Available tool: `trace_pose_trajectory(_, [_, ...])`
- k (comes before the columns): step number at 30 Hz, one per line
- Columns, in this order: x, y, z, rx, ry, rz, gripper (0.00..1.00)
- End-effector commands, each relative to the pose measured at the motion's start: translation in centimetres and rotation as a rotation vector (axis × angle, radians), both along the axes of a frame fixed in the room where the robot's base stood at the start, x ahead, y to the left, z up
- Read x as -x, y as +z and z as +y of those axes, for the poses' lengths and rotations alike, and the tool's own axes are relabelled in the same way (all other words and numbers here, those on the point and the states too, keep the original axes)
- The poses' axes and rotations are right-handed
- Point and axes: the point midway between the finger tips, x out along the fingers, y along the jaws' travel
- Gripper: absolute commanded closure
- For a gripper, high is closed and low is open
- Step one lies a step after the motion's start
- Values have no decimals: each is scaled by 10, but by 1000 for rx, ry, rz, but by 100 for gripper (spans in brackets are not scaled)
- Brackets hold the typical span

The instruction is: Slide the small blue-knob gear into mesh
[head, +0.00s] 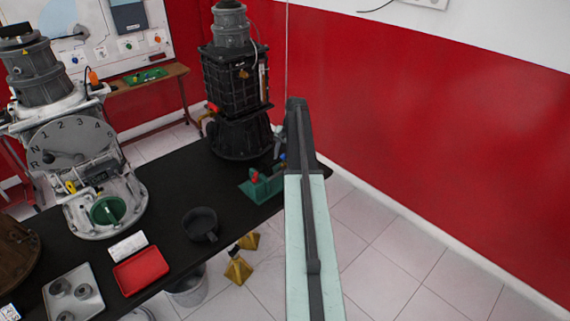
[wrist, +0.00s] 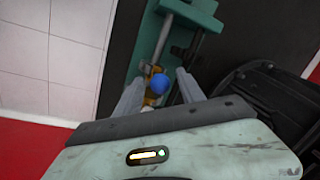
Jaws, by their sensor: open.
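The blue knob (wrist: 159,84) shows as a round ball in the wrist view, and as a small blue spot in the head view (head: 283,158). Brass-coloured parts (wrist: 150,72) show around and below it; the gear teeth cannot be made out. The knob belongs to a green trainer (wrist: 190,14), which also stands on the table's right edge in the head view (head: 258,190). My gripper (wrist: 160,77) is open, with one finger on each side of the blue knob. Whether either finger touches it cannot be told. In the head view my arm hides part of the trainer.
A tall black engine trainer (head: 235,85) stands just behind the green one on the black table (head: 175,185). A dark grey pot (head: 200,224), a red tray (head: 141,271) and a grey dial trainer (head: 85,150) are further left. Open floor lies right of the table.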

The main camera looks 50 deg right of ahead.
Motion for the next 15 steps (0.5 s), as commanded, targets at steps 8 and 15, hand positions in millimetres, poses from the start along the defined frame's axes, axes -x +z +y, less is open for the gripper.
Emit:
trace_pose_trajectory(8, [0,-1,0,0,0,0,59])
trace_pose_trajectory(15, [0,-1,0,0,0,0,100])
